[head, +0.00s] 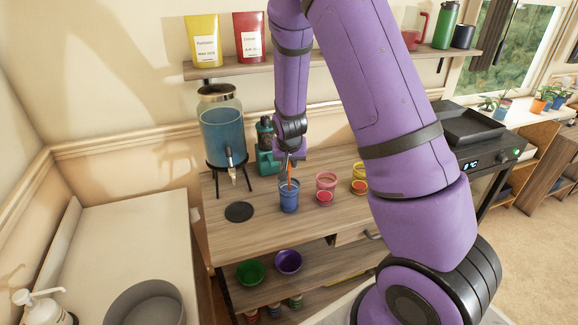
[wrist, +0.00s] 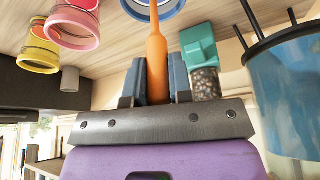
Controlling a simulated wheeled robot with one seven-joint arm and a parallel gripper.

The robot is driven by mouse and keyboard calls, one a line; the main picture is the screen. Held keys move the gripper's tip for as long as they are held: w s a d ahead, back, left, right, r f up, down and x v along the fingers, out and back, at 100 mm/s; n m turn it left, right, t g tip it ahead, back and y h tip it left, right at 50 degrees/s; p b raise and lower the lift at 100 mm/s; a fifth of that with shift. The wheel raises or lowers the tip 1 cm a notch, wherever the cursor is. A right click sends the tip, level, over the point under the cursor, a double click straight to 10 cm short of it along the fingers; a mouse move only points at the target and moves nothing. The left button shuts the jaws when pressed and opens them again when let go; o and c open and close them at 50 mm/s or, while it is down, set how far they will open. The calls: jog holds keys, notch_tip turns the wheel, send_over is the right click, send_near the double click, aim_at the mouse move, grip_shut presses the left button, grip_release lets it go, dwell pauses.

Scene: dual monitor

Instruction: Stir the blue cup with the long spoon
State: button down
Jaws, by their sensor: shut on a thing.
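The blue cup (head: 289,198) stands upright on the wooden counter, and its rim also shows at the top of the wrist view (wrist: 168,14). An orange long spoon (wrist: 156,60) is between my gripper's fingers. My gripper (wrist: 154,80) is shut on the spoon's handle, and in the head view my gripper (head: 289,160) is right above the blue cup. The spoon (head: 290,178) points down into the cup. Its lower end is hidden inside the cup.
Pink (head: 326,181) and yellow (head: 360,171) cups with red items stand to the right. A drink dispenser (head: 221,135) and a teal grinder-like device (head: 267,150) are behind. A black round coaster (head: 239,211) lies to the left. Green (head: 250,272) and purple (head: 288,261) bowls sit on the shelf below.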

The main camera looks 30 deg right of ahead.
jog(key=shift+r, duration=3.75)
jog(key=shift+r, duration=2.5)
